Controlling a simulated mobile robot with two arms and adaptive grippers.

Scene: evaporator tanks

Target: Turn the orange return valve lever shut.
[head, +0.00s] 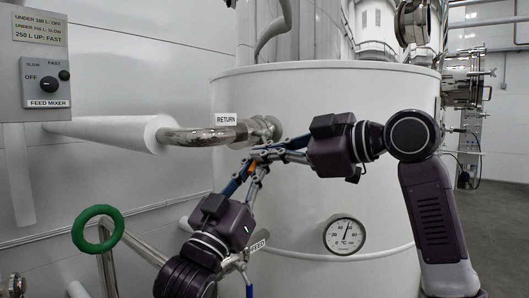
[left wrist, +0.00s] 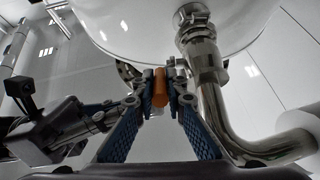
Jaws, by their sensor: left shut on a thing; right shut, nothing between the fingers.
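The orange return valve lever (left wrist: 160,88) shows in the left wrist view as a short upright orange bar between the fingers of my left gripper (left wrist: 160,98). That gripper is shut on it. In the head view, my left gripper (head: 254,172) reaches up from below, under the RETURN pipe fitting, and mostly hides the lever. My right gripper (head: 258,154) comes in from the right, shut and empty, its tips close to the left gripper's tips; I cannot tell whether they touch. The valve body is largely hidden.
The white tank (head: 300,205) stands just behind both grippers and carries a temperature gauge (head: 344,234). The metal return pipe (head: 195,137) runs left from it. A green handwheel (head: 98,229) is at lower left, and the feed mixer box (head: 40,75) is on the wall.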

